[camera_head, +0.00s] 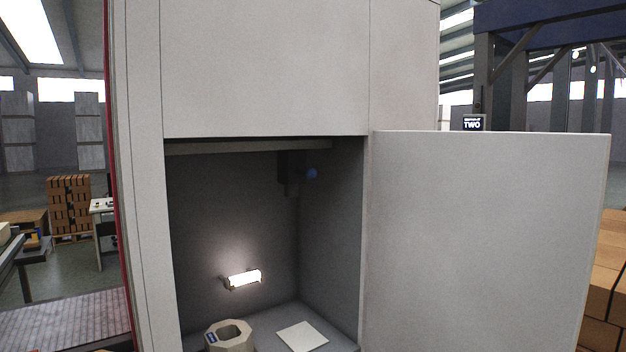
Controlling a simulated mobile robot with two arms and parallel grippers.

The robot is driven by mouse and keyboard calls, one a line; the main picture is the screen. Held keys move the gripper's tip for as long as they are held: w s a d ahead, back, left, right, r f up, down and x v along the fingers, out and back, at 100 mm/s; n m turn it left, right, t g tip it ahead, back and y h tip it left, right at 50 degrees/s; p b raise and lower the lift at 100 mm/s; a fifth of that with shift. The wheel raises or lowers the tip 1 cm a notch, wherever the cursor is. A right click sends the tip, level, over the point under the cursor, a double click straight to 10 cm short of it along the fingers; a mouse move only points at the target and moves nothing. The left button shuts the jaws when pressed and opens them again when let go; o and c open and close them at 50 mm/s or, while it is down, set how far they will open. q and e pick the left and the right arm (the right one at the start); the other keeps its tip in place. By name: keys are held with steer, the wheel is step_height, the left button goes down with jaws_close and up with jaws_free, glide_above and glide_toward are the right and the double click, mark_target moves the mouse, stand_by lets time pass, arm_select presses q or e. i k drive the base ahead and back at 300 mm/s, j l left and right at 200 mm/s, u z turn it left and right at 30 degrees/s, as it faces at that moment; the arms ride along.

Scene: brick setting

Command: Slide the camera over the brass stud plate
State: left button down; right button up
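Inside an open grey cabinet, a dark device with a round blue part (311,174) sits high near the back right corner; it may be the camera, but the shadow hides its detail. I cannot make out a brass stud plate in this view. Neither of my grippers shows.
The cabinet door (485,235) stands open to the right. A lit lamp (243,279) is on the cabinet's back wall. A pale octagonal ring (246,343) and a flat pale square (302,337) are on its floor. Stacked bricks (70,207) stand far left.

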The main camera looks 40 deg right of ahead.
mark_target(292, 171)
steer(key=z, duration=1.15)
